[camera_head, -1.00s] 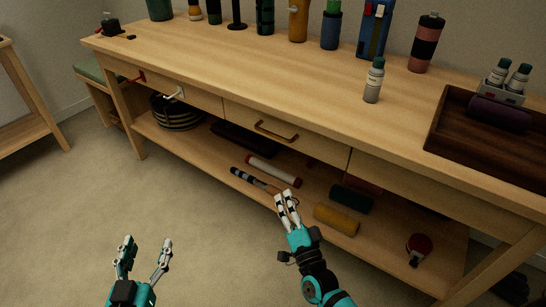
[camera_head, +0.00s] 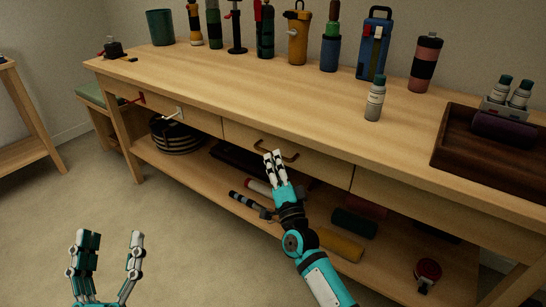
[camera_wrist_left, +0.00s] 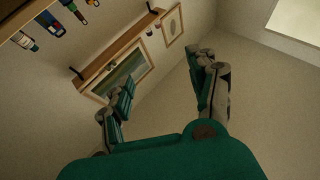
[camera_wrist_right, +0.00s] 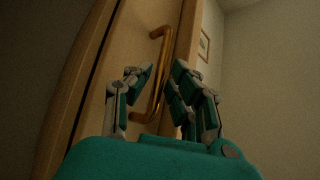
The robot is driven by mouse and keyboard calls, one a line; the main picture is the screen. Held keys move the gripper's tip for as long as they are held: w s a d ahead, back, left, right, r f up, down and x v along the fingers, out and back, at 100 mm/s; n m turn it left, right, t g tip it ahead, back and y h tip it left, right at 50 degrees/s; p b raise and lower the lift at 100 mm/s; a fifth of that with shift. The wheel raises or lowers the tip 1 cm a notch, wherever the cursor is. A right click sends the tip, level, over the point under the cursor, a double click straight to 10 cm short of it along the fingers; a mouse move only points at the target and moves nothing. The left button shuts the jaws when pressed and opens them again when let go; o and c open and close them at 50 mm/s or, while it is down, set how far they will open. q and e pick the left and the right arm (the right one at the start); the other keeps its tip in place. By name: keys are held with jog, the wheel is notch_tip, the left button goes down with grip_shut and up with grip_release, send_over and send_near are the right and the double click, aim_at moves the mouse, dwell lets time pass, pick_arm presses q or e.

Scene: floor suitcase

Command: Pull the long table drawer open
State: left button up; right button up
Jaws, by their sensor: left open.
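The long table (camera_head: 215,72) has a wide middle drawer (camera_head: 320,167) with a brass bar handle (camera_head: 291,157). The drawer front looks flush with the table. My right gripper (camera_head: 273,158) is just in front of the handle and covers part of it in the head view. In the right wrist view the handle (camera_wrist_right: 157,85) shows between the spread fingers of my right gripper (camera_wrist_right: 158,85); I cannot tell whether they touch it. My left gripper (camera_head: 112,240) is open and empty over the floor, away from the table.
Bottles stand along the back of the tabletop, with a small bottle (camera_head: 375,100) near the front and a dark wooden tray (camera_head: 442,162) at the right. The lower shelf holds rolls and black plates (camera_head: 175,140). The floor in front is clear.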

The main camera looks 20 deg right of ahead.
pick_arm(q)
jog(key=shift+s+r+t, duration=0.65)
jog(key=shift+r+t, duration=0.05)
jog(key=shift+r, duration=0.3)
pick_arm(e)
jog(key=shift+x, duration=1.45)
jog(key=shift+c, duration=0.3)
grip_shut()
